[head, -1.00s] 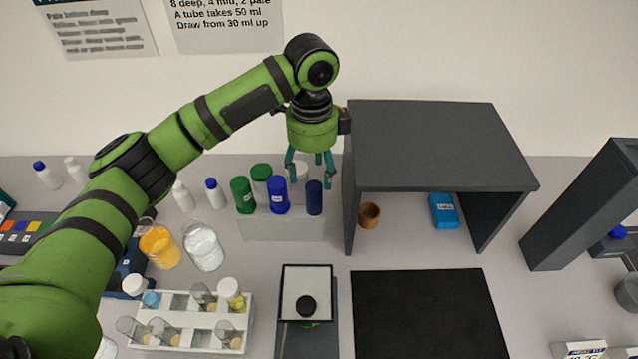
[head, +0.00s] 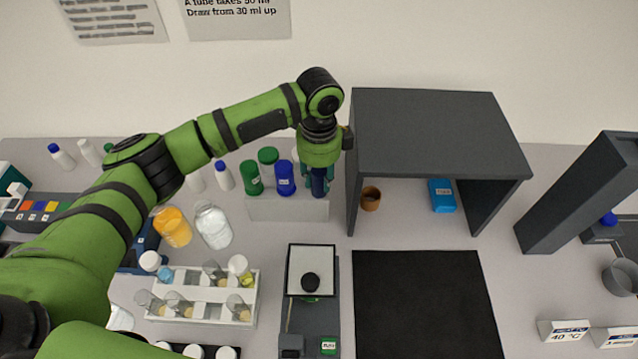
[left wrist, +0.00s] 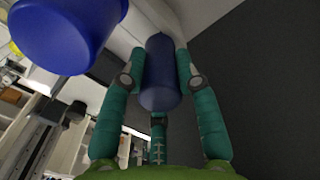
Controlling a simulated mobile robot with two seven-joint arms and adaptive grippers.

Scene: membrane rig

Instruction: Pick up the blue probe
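A dark blue cylinder (head: 319,190), which I take as the blue probe, stands at the right end of the pale rack (head: 285,208). My left gripper (head: 320,182) has come down over it from above, with teal fingers around its upper part. In the left wrist view the dark blue cylinder (left wrist: 161,75) lies between the fingertips (left wrist: 160,70). I cannot tell whether they touch it. My right gripper is not in view.
A dark grey shelf (head: 435,130) rises close to the gripper's right, with a brown cup (head: 371,198) and blue box (head: 441,196) underneath. A black mat (head: 425,300) lies clear in front.

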